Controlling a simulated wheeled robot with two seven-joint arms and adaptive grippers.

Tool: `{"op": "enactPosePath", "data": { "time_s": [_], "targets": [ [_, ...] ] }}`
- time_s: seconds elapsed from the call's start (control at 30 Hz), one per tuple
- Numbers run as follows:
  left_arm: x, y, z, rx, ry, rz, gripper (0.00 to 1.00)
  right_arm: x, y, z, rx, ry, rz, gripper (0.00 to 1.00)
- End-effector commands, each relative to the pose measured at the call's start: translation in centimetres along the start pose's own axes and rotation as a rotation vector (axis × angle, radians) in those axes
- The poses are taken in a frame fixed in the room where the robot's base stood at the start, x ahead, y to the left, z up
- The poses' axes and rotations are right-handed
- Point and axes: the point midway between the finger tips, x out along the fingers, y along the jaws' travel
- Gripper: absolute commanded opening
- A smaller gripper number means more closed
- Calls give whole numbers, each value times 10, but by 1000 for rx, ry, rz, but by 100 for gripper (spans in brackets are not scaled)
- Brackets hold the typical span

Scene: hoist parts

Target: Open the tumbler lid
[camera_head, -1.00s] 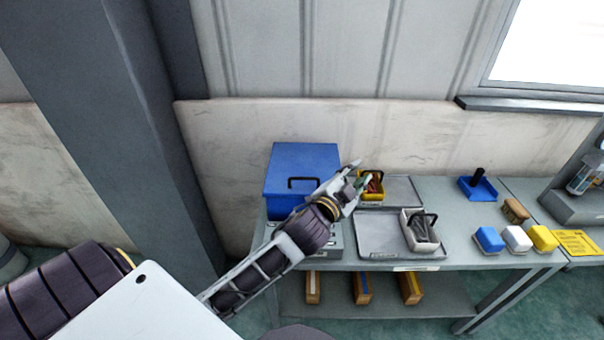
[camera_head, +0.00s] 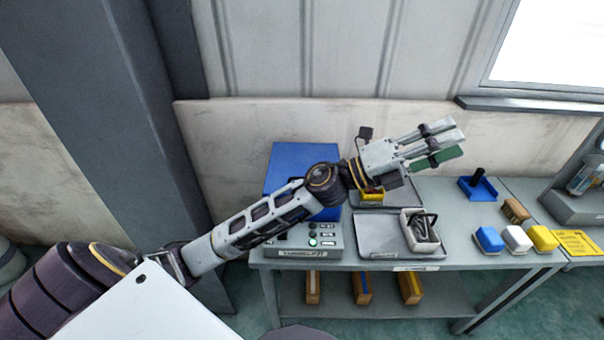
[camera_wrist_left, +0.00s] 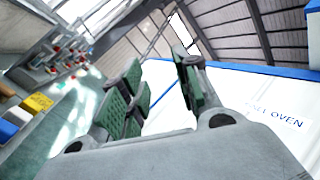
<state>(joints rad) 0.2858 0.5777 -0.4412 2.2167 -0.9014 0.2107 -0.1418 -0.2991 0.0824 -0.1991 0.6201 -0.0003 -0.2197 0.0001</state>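The tumbler appears to be the blue box (camera_head: 301,158) at the left end of the table. Its blue top is down, with no opening visible. My left arm crosses in front of it and hides most of its front and its handle. My left gripper (camera_head: 457,143) is raised above the trays, to the right of the box and clear of it, pointing right. In the left wrist view the gripper (camera_wrist_left: 157,62) has its green-padded fingers apart with nothing between them. My right gripper is not in view.
A control panel (camera_head: 328,241) stands before the box. A blue holder (camera_head: 480,190) and coloured blocks (camera_head: 516,239) are at right. A wall (camera_head: 225,140) closes the back.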

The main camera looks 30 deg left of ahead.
Motion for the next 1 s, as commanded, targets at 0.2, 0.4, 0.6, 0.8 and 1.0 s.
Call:
{"op": "enactPosePath", "data": {
  "time_s": [0.2,0.4,0.6,0.8,1.0],
  "targets": [
    [6,0,-32,184,238,20,32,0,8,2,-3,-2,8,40],
    [0,11,-56,345,452,64,32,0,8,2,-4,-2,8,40],
    [-16,29,-68,496,661,134,32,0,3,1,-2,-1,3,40],
    [-40,52,-66,636,863,231,32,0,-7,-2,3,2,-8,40],
    [-71,72,-50,757,1054,357,32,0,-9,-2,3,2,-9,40]
  ]
}}
